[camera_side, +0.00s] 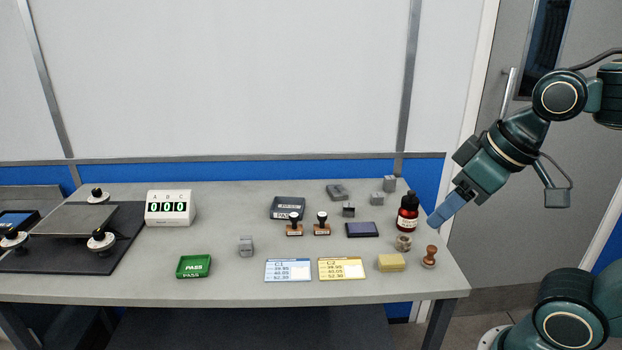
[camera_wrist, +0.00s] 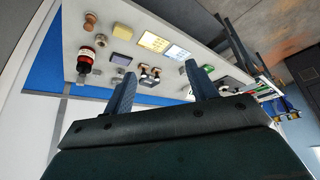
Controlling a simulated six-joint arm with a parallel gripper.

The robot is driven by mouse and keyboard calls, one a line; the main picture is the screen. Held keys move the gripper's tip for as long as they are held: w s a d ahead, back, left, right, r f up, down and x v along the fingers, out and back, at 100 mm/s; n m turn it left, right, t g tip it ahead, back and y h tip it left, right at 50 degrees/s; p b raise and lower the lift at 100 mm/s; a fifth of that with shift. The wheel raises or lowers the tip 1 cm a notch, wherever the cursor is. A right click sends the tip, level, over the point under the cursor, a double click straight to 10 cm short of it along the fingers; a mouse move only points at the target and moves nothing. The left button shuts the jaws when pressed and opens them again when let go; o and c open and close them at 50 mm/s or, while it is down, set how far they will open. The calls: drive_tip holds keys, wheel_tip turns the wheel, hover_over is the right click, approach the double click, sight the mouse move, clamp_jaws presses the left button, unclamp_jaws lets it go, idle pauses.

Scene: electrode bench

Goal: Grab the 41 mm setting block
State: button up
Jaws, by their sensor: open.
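Several small grey metal blocks stand on the bench in the side view. One block (camera_side: 246,246) is alone left of the white card. A dark-faced block (camera_side: 348,210), a lighter block (camera_side: 376,198) and another block (camera_side: 389,184) stand toward the back right, near a flat grey piece (camera_side: 337,191). No size marking is readable, so I cannot tell which is the 41 mm block. My gripper (camera_side: 436,219) is above the bench's right edge, right of the red bottle, apart from every block. In the wrist view its two blue fingers (camera_wrist: 160,69) are spread with nothing between them.
A red bottle (camera_side: 408,213), a small jar (camera_side: 403,243), a wooden-handled stamp (camera_side: 429,257) and a yellow block (camera_side: 391,262) crowd the right end. Two stamps, an ink pad (camera_side: 362,230) and two cards lie mid-bench. A green PASS tray (camera_side: 194,267) is front left.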

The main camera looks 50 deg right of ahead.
drive_tip(key=w+a+r+n+y, duration=0.1)
drive_tip(key=w+a+r+n, duration=0.15)
drive_tip(key=w, duration=0.85)
drive_tip(key=n+g+y, duration=0.2)
drive_tip(key=n+g, duration=0.1)
drive_tip(key=n, duration=0.4)
hover_over(247, 239)
drive_tip(key=s+d, duration=0.3)
drive_tip(key=d, duration=0.1)
wheel_tip(247, 239, down, 15)
drive_tip(key=shift+s+f, duration=0.1)
drive_tip(key=shift+s, duration=0.05)
drive_tip(key=shift+f, duration=0.1)
drive_tip(key=shift+a+x, duration=0.1)
drive_tip(key=shift+x, duration=2)
drive_tip(key=shift+a+x, duration=0.15)
drive_tip(key=shift+x, duration=1.95)
